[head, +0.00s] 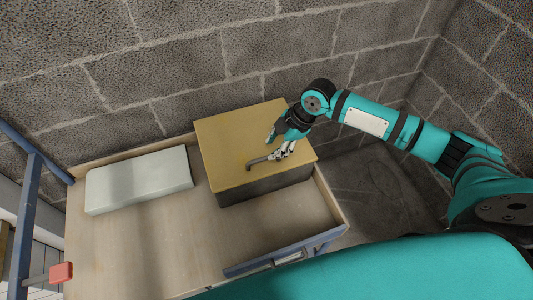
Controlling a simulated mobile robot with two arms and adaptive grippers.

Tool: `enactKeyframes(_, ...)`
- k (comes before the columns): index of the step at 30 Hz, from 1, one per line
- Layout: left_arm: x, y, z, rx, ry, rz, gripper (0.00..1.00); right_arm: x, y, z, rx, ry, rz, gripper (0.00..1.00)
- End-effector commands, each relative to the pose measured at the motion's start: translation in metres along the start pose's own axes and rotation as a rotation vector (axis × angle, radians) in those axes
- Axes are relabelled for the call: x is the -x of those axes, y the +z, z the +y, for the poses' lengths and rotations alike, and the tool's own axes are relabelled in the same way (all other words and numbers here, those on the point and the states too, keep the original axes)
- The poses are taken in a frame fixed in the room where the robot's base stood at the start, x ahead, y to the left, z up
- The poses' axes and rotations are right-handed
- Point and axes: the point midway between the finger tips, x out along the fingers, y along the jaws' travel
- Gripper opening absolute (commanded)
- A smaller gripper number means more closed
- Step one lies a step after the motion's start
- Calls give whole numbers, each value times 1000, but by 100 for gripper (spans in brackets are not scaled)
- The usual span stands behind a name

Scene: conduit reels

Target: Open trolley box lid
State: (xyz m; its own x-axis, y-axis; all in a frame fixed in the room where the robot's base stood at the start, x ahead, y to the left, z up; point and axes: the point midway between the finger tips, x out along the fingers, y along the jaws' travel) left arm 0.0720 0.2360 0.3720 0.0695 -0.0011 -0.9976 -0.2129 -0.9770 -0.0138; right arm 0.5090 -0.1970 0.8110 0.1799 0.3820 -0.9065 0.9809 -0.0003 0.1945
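The trolley box (262,188) has a flat yellow-tan lid (235,135) and dark grey sides. The lid lies closed on the box. A dark bar handle (258,162) is on the lid near its front edge. My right gripper (276,147) is over the front right part of the lid, at the right end of the handle. Its fingers look spread apart, with nothing seen between them. One finger overlaps the handle's end in the picture; I cannot tell whether they touch. My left gripper is not in view.
The box stands on a wooden trolley deck (180,245) with a blue frame (26,225). A pale grey-green block (138,180) lies left of the box. A block wall (180,65) rises close behind. The deck's front left is clear.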

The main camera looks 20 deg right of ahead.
Motion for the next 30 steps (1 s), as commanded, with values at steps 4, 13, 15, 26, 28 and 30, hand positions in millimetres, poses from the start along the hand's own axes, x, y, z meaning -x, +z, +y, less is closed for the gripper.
enactKeyframes(4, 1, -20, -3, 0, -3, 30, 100, -29, -1, -1, -2, -2, 2, 36)
enactKeyframes(13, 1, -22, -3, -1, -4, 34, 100, -56, 0, 0, -1, -1, 0, 36)
enactKeyframes(15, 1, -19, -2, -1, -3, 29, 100, -58, 0, 0, -1, 0, 0, 36)
enactKeyframes(26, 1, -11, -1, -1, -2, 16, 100, -58, 0, 0, -1, 0, 0, 17)
enactKeyframes(28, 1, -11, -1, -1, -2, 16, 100, -58, 0, 0, -1, 0, 0, 8)
enactKeyframes(30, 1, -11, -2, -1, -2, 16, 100, -58, 0, 0, -1, -1, 0, 0)
